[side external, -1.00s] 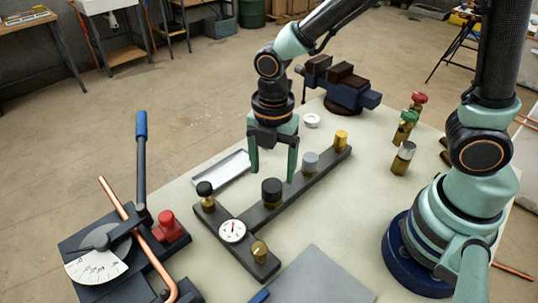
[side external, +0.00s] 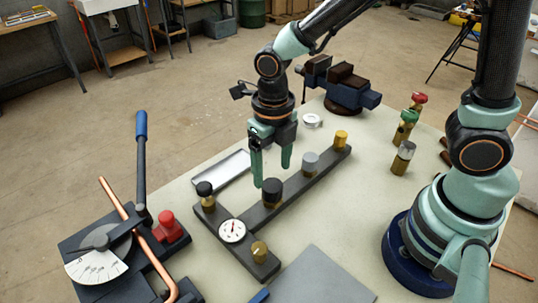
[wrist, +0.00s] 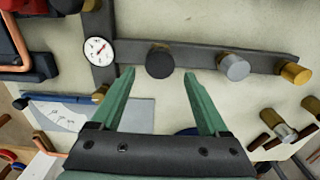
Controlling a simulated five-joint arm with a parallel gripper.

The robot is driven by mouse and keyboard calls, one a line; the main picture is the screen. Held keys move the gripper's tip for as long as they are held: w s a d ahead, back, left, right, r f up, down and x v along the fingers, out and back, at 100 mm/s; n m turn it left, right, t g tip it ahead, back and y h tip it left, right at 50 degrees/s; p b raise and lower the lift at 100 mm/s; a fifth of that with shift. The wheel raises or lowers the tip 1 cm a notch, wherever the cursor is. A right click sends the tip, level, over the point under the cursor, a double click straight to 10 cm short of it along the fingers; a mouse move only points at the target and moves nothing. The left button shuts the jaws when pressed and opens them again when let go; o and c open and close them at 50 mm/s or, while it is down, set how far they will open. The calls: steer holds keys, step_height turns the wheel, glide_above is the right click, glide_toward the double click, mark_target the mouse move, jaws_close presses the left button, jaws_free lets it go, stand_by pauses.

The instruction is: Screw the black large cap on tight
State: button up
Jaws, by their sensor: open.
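The large black cap (side external: 272,187) sits upright on a brass fitting on the dark T-shaped manifold (side external: 292,192), between the gauge and a grey cap. In the wrist view the cap (wrist: 160,63) is in front of the gap between my fingertips. My gripper (side external: 271,178) is open, fingers pointing down, close to the cap at its far side or above it. I cannot tell whether a finger touches it; in the wrist view (wrist: 160,73) there is a gap on both sides. A smaller black cap (side external: 205,188) stands at the manifold's left end.
A grey cap (side external: 311,160), a gold cap (side external: 341,138) and a gauge (side external: 232,231) are on the manifold. A pipe bender (side external: 100,260) stands at left, valves (side external: 404,130) at right, a vise (side external: 345,88) behind. A white tray (side external: 222,168) lies behind the manifold.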

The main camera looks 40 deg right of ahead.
mark_target(272, 185)
steer(key=shift+f, duration=2.55)
